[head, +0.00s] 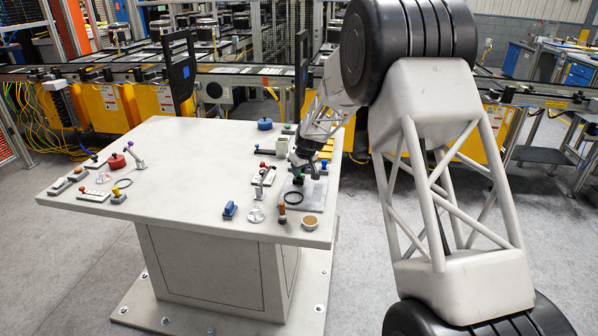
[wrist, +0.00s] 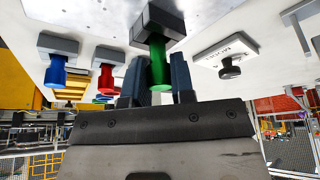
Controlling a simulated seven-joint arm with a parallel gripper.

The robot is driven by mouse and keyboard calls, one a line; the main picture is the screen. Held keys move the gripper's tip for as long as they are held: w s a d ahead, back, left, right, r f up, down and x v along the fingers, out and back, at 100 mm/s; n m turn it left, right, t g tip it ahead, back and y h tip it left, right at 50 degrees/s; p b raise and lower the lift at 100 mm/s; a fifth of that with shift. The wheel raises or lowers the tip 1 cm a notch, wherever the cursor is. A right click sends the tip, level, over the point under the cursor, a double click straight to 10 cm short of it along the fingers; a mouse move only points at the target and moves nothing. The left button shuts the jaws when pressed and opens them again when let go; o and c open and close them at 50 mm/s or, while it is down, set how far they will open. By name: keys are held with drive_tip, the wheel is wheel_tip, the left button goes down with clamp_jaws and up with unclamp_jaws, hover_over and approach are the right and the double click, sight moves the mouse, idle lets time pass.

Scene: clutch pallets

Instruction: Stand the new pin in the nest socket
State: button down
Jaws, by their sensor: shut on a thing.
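My gripper (head: 306,172) is low over the right side of the table, seen small in the head view. In the wrist view its two dark blue fingers (wrist: 156,88) are closed on a green pin (wrist: 160,65), one on each side. The far end of the green pin meets a dark grey block (wrist: 160,18); I cannot tell whether it is seated in it. A blue pin (wrist: 55,70) and a red pin (wrist: 106,76) stand in similar grey blocks to the left. No label shows which one is the nest socket.
A white plate with a black knob (wrist: 229,66) is to the right in the wrist view. The table's (head: 185,195) middle is fairly clear.

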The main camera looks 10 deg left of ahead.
drive_tip(key=shift+f, duration=0.35)
drive_tip(key=shift+f, duration=0.1)
drive_tip(key=c, duration=1)
unclamp_jaws()
drive_tip(key=shift+o, duration=0.2)
drive_tip(key=v, duration=1.2)
